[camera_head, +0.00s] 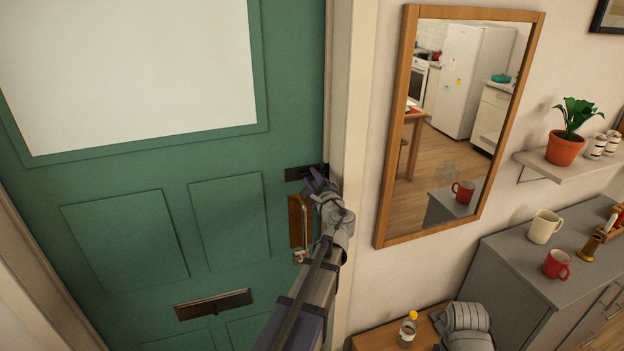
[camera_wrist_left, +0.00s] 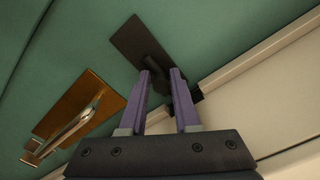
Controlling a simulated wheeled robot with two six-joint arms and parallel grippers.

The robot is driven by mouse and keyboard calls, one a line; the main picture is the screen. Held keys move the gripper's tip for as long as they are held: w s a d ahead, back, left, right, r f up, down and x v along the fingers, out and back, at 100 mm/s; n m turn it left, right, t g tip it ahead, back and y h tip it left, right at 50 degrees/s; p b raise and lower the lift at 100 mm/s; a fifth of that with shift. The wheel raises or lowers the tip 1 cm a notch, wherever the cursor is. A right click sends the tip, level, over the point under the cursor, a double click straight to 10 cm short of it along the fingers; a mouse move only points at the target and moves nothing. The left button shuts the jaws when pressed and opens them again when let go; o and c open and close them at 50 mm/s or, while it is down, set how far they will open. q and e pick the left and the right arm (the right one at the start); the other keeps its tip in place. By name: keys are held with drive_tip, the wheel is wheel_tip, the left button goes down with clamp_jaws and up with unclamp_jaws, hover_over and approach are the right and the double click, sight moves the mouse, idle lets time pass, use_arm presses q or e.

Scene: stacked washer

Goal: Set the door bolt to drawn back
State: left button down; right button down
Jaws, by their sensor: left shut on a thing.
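The green door (camera_head: 225,230) carries a dark door bolt (camera_head: 297,173) near its right edge, by the white frame. In the left wrist view the bolt's dark plate (camera_wrist_left: 133,40) lies flat on the door, and its small dark knob or bar runs down between my fingertips. My left gripper (camera_head: 318,183) is at the bolt, in front of its right part. In the left wrist view the purple fingers (camera_wrist_left: 160,74) are closed in on the dark bolt part, which partly hides behind them. The bolt's far end by the frame is partly covered.
A brass handle plate with a pull handle (camera_head: 305,222) sits just below the bolt; it also shows in the left wrist view (camera_wrist_left: 75,115). A letter slot (camera_head: 213,304) is lower on the door. A wood-framed mirror (camera_head: 394,130) hangs right of the white door frame (camera_head: 349,90).

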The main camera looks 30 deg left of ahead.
sight(299, 176)
idle(0.3)
use_arm(q)
drive_tip(key=shift+s+a, duration=1)
drive_tip(key=shift+s, duration=0.25)
drive_tip(key=shift+w, duration=0.1)
drive_tip(key=c, duration=0.8)
unclamp_jaws()
drive_tip(key=shift+c, duration=0.2)
drive_tip(key=shift+d, duration=0.1)
drive_tip(key=v, duration=0.7)
drive_tip(key=shift+s+d, duration=0.15)
drive_tip(key=shift+s, duration=0.25)
